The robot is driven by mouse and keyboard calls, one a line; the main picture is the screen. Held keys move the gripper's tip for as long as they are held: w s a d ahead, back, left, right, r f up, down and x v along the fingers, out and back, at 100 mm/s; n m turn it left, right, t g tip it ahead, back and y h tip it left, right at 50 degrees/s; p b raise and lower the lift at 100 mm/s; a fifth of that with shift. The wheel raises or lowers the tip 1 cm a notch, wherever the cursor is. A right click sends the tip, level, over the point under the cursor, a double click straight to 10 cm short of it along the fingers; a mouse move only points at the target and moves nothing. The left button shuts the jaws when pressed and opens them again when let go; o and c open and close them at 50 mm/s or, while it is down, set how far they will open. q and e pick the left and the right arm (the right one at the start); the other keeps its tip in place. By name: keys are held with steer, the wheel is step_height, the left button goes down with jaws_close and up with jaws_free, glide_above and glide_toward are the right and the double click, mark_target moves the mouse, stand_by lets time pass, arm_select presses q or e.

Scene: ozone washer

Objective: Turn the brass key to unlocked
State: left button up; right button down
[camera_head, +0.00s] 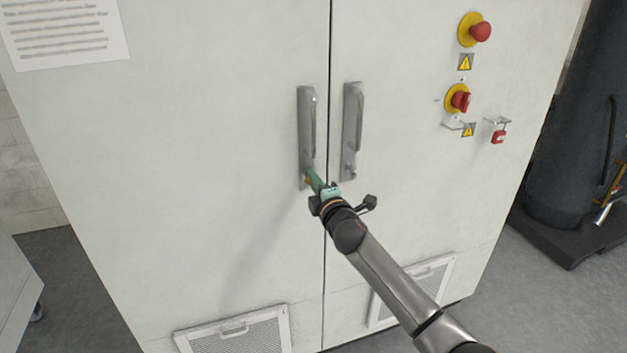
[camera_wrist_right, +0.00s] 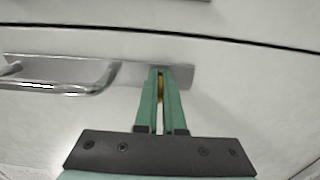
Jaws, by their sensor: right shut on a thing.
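The brass key (camera_wrist_right: 160,84) shows as a small gold-coloured strip between the green fingers of my right gripper (camera_wrist_right: 160,75) in the right wrist view. The gripper is shut on it at the end of a grey handle plate (camera_wrist_right: 180,72). In the head view my right gripper (camera_head: 312,178) is at the lower end of the left door's handle (camera_head: 306,125), with a bit of the key (camera_head: 308,181) beside the fingertips. The fingers hide most of the key, and I cannot tell its turn angle. My left gripper is not in view.
The right door's handle (camera_head: 352,125) stands close beside. A red emergency button (camera_head: 480,32), a red rotary switch (camera_head: 460,101) and a red padlock (camera_head: 499,137) are at the cabinet's right. Vent grilles (camera_head: 240,332) sit low. A dark tank (camera_head: 572,130) stands right of the cabinet.

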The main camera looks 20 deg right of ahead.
stand_by(0.4)
steer(key=c, duration=1)
jaws_free()
steer(key=s, duration=1.2)
steer(key=shift+s+d, duration=0.2)
steer(key=shift+s, duration=0.05)
steer(key=s+a+f+m+g+y+p, duration=0.1)
steer(key=s+a+f+m+g, duration=0.2)
steer(key=s+f, duration=0.55)
steer(key=s+f+m+g+p, duration=0.15)
steer(key=s+f+m, duration=0.35)
steer(key=f, duration=0.6)
steer(key=s+f+m+g, duration=0.1)
steer(key=s+f+m, duration=0.1)
steer(key=s, duration=0.3)
steer(key=s+a+f+m+g, duration=0.1)
steer(key=s+f+m+g, duration=0.1)
steer(key=s, duration=0.4)
steer(key=s+f+m+g, duration=0.1)
steer(key=s+f+m, duration=0.3)
steer(key=s+f, duration=0.1)
steer(key=shift+s+a+f+y+p, duration=0.15)
steer(key=shift+s+a+f+y, duration=0.05)
steer(key=shift+s, duration=0.2)
steer(key=shift+s+a+f+y+p, duration=0.15)
steer(key=shift+s+a+f+y, duration=0.05)
steer(key=shift+s, duration=0.15)
